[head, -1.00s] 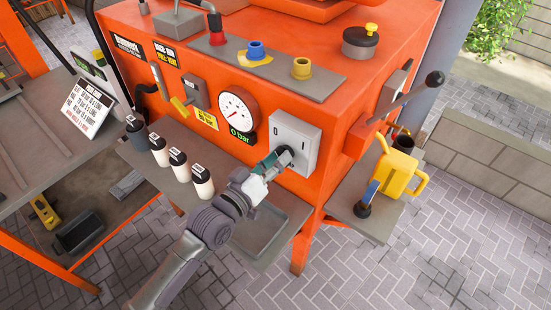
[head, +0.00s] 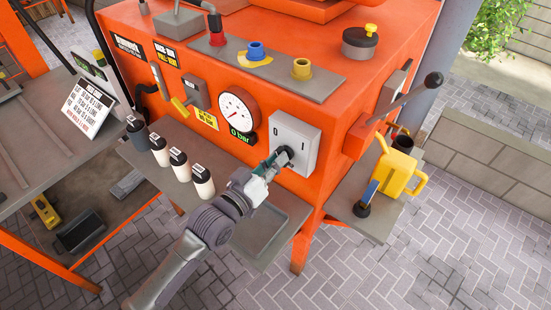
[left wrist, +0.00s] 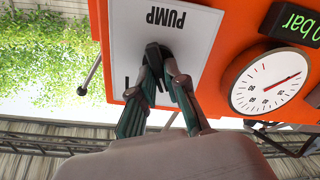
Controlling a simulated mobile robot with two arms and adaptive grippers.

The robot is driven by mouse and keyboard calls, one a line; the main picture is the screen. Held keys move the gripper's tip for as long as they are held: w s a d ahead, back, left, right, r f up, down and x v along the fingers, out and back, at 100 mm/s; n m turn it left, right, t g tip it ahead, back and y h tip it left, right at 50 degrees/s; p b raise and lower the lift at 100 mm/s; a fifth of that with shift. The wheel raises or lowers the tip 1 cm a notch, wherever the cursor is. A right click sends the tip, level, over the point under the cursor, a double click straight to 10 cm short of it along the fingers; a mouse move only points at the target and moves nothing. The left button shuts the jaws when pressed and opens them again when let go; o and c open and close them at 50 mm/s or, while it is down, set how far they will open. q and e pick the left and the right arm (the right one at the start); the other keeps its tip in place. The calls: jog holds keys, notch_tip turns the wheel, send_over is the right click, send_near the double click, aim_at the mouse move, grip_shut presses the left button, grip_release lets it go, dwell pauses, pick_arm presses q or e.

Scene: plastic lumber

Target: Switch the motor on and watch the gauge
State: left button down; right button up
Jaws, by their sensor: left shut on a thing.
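The pump switch box (head: 308,134) is a light grey panel marked 0 and 1 on the orange machine's front. My left gripper (head: 276,163) is shut on its dark knob (head: 288,153); the fingers hide much of the knob, so I cannot tell its exact setting. In the left wrist view the fingers (left wrist: 163,75) close on the knob below the upside-down word PUMP (left wrist: 166,17). The round white gauge (head: 237,109) has a red needle, and the green display (head: 241,138) under it reads 0 bar. My right gripper is not in view.
Several bottles (head: 179,164) stand on the front shelf left of my arm, beside an empty grey tray (head: 262,232). A lever (head: 410,97) sticks out at the right. A yellow jug (head: 398,170) stands on the side shelf.

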pick_arm(q)
jog(key=shift+s+d+m+p, duration=0.1)
jog(key=shift+m+p, duration=0.45)
jog(key=shift+m, duration=2.5)
jog(key=shift+s+d+m+p, duration=0.1)
jog(key=shift+m+p, duration=0.45)
jog(key=shift+m, duration=2.5)
jog(key=c, duration=1.2)
grip_release()
jog(key=v, duration=1.2)
